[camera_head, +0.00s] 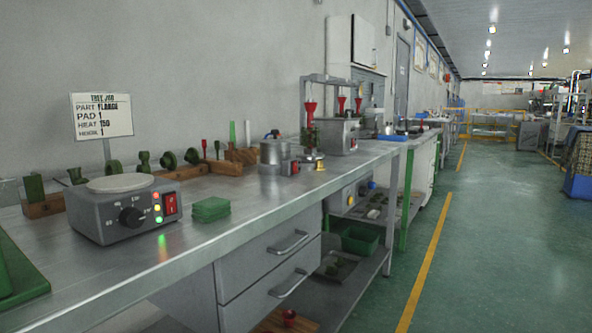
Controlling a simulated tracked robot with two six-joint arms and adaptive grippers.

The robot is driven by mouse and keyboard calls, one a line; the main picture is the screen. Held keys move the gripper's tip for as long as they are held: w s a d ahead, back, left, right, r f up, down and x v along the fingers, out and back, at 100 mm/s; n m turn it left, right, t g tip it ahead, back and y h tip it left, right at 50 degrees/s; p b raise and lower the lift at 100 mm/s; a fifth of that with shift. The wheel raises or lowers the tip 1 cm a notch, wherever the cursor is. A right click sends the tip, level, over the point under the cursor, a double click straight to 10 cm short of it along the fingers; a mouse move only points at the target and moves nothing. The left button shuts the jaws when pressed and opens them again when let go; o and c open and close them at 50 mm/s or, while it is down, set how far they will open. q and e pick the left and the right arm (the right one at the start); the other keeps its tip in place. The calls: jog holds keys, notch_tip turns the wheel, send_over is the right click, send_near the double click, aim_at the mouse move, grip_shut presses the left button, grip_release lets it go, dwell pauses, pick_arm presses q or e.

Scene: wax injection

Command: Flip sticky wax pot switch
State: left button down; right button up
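Further along the steel workbench stands a small silver pot (273,152) with a dark knob or handle on top. A small box with a red part (290,167) sits at its right front; it is too small to tell the switch position. Nearer, a grey heater unit (121,209) with a round pale plate carries a black dial (131,217), a red rocker switch (170,204) and several lit lamps. I cannot tell for certain which of the two is the sticky wax pot. Neither of my grippers is in view.
Green wax parts in wooden racks (180,171) line the wall behind the heater. A green block stack (211,209) lies right of it. A sign (102,116) stands at the back. Drawers (268,263) are below the bench. The green floor (490,240) at right is clear.

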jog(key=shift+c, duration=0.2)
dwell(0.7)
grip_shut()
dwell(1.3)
